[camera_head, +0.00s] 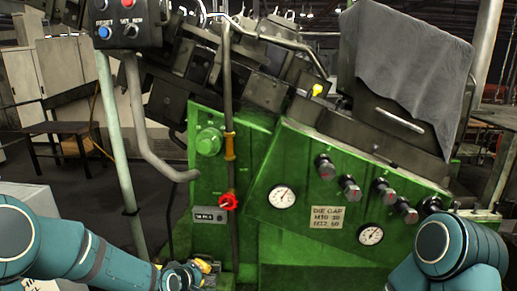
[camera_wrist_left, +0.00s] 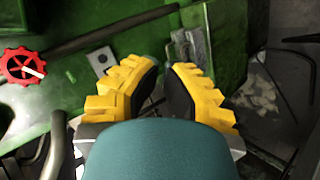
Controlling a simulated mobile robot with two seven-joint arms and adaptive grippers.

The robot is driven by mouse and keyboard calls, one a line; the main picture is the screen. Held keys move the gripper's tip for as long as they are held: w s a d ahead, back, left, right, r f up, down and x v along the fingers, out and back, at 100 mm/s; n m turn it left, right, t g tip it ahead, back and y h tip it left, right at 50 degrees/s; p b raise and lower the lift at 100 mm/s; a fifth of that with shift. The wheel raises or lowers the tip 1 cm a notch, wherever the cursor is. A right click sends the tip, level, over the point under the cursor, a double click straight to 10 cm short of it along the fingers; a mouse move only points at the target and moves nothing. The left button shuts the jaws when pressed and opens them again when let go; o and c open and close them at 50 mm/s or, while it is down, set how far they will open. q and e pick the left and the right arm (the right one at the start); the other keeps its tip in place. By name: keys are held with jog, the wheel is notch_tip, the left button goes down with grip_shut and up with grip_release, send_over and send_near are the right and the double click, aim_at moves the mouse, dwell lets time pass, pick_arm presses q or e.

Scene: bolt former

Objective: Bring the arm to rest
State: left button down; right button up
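My left arm (camera_head: 85,245) comes in low from the left in the head view. Its gripper (camera_head: 196,272) is at the bottom edge, in front of the lower green machine front. In the left wrist view, the left gripper (camera_wrist_left: 165,72) shows two yellow ribbed fingers with dark inner pads. A narrow gap lies between them, with nothing held. My right arm (camera_head: 455,250) shows only as a teal link at the lower right, and its gripper is out of view.
The green machine (camera_head: 310,175) stands ahead, with gauges, several knobs and a red valve wheel (camera_head: 228,202). The wheel is left of the fingers in the wrist view (camera_wrist_left: 22,66). A grey cloth (camera_head: 410,70) drapes its top. A control box (camera_head: 128,22) and pole stand left.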

pick_arm(q)
jog(key=s+d+f+m+g, duration=0.3)
jog(key=s+f, duration=0.6)
jog(key=s, duration=0.3)
jog(key=s+d+f+m+g+b, duration=0.1)
jog(key=s+d+f+m+g, duration=0.2)
jog(key=s+f+m, duration=0.3)
jog(key=s+f+g, duration=0.1)
jog(key=s+f, duration=0.3)
jog(key=s, duration=0.3)
jog(key=shift+f+g+h, duration=0.25)
jog(key=shift+g+h, duration=0.05)
jog(key=shift+g, duration=0.1)
